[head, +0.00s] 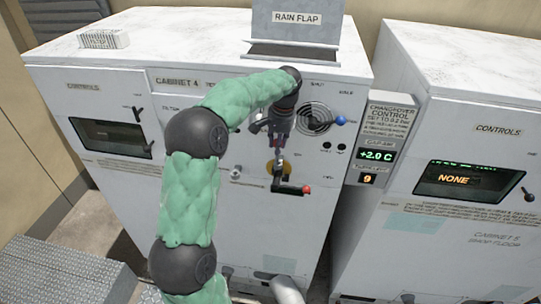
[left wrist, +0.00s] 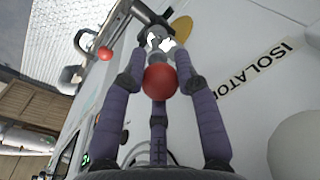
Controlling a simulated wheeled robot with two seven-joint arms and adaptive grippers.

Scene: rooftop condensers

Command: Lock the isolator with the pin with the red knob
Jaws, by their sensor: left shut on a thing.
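My left gripper (head: 278,140) is at the front of Cabinet 4, just above the isolator handle (head: 287,186). In the left wrist view its purple-grey fingers (left wrist: 160,85) are closed around a red knob (left wrist: 160,82), the knob of the pin. The pin's far end points at the isolator hub; whether it is in a hole cannot be told. The isolator handle is a dark bar with a red end (head: 306,189), which also shows in the left wrist view (left wrist: 105,53). A yellow disc (left wrist: 182,28) lies behind the hub, beside the ISOLATOR label (left wrist: 262,72).
A blue-ended lever (head: 340,120) and a round grille (head: 312,118) are right of the gripper. A rain flap plate (head: 296,20) stands above. Cabinet 5 (head: 480,235) is at right, with a NONE display (head: 455,180). A metal grating (head: 70,270) is lower left.

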